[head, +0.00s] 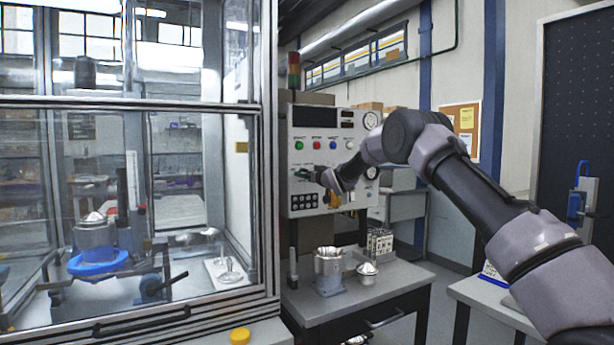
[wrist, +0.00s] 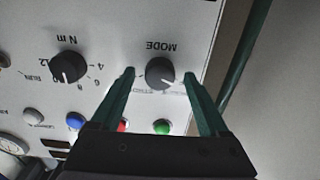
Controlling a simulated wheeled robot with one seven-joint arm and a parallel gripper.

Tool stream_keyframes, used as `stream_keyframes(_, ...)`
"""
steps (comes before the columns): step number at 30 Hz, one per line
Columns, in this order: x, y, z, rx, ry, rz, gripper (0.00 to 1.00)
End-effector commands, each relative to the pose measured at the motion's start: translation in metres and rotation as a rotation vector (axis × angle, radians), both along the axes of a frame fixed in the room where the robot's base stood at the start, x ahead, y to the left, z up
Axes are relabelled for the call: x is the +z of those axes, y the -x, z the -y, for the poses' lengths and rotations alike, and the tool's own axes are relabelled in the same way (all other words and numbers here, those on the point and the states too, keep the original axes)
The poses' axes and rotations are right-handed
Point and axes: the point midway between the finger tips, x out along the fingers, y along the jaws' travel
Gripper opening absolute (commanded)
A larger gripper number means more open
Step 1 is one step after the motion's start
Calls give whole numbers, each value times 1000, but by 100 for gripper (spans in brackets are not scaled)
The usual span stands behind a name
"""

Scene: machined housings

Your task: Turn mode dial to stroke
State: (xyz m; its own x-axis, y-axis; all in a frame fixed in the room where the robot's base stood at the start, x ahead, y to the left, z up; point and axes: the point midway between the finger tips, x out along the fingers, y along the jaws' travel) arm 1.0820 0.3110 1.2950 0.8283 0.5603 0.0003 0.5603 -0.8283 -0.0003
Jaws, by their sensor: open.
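The mode dial (wrist: 160,73) is a round black knob on the pale control panel (head: 312,139), under an upside-down MODE label in the wrist view. My gripper (wrist: 159,76) is open, with one green finger on each side of the dial in that view. I see no clear contact between fingers and knob. Small lettering beside the dial is faint and partly unreadable, so I cannot tell which setting it points to. In the head view my gripper (head: 303,172) is at the panel's left part and hides the dial.
A second black dial (wrist: 68,67), marked N m, is left of the mode dial in the wrist view. Blue (wrist: 76,121), red (wrist: 122,125) and green (wrist: 162,127) buttons are close by. Metal housings (head: 328,265) stand on a bench below. A glass enclosure (head: 262,200) stands left.

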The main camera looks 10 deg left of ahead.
Motion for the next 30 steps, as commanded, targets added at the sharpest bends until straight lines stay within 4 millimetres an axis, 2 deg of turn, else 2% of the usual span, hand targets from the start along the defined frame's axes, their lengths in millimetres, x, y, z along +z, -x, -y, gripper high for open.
stream_keyframes(8,0,-1,-1,-1,1,-1,78)
stream_keyframes(9,0,-1,-1,-1,1,-1,71)
stream_keyframes(11,0,-1,-1,-1,1,-1,48)
stream_keyframes(12,0,-1,-1,-1,1,-1,32)
stream_keyframes(15,0,-1,-1,-1,1,-1,0)
stream_keyframes(23,0,-2,0,-2,-17,-13,0)
stream_keyframes(30,0,-2,1,-1,-111,-75,0)
